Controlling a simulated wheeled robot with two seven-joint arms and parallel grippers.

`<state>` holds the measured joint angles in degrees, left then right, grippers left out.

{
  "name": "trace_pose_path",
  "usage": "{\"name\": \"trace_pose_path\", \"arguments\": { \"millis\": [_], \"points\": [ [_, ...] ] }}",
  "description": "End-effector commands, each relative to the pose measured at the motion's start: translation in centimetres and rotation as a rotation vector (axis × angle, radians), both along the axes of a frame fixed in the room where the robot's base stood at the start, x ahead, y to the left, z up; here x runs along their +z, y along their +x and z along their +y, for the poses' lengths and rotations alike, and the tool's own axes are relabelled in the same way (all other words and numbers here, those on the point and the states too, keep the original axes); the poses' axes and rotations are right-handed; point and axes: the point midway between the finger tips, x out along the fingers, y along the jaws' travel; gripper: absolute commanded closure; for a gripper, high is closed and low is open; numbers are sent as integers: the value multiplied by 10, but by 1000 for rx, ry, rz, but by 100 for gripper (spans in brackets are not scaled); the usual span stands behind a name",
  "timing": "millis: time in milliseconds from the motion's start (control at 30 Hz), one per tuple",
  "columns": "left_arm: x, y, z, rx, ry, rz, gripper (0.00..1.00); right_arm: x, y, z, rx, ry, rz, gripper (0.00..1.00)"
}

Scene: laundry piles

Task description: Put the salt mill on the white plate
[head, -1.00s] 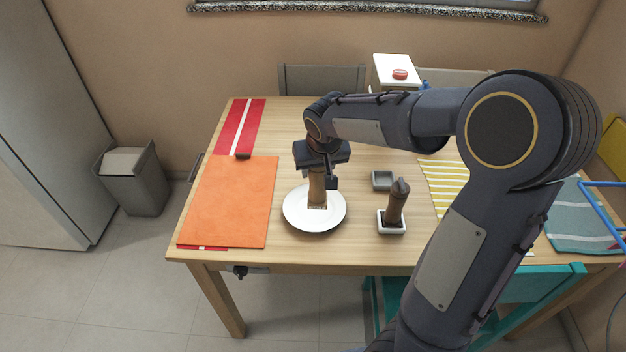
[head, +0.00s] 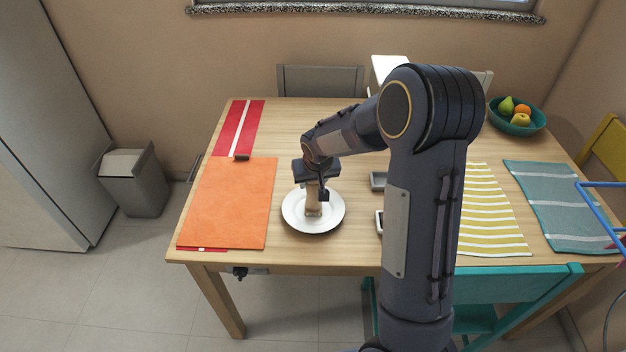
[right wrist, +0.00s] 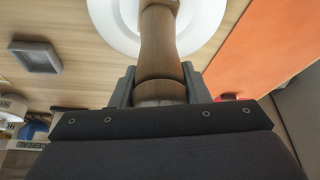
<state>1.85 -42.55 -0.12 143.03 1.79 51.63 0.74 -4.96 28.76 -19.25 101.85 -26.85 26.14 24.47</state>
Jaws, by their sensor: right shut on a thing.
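My right gripper (head: 315,184) is shut on the mill's upper part, above the plate. In the right wrist view the mill (right wrist: 159,50) stands between the two fingers, with the white plate (right wrist: 207,20) behind its far end. My left gripper is not in view.
An orange mat (head: 228,205) lies left of the plate. A yellow-striped cloth (head: 490,215) and fruit bowl (head: 517,122) are further right.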

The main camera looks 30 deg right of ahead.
Motion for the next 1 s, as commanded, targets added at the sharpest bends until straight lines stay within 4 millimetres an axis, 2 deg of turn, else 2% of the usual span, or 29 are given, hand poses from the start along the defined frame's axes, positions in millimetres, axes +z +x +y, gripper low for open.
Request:
{"name": "trace_pose_path", "arguments": {
  "millis": [100,133,300,567,700,1000],
  "points": [
    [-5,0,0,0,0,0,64,-4,0,0,0,0,-2,100],
    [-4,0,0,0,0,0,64,-4,0,0,0,0,0,57],
    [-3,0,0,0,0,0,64,-2,0,0,0,0,0,37],
    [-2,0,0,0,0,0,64,-2,0,0,0,0,0,37],
    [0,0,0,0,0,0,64,7,-1,1,1,1,-4,37],
    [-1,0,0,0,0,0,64,64,-24,8,2,2,-7,37]
  ]
}}
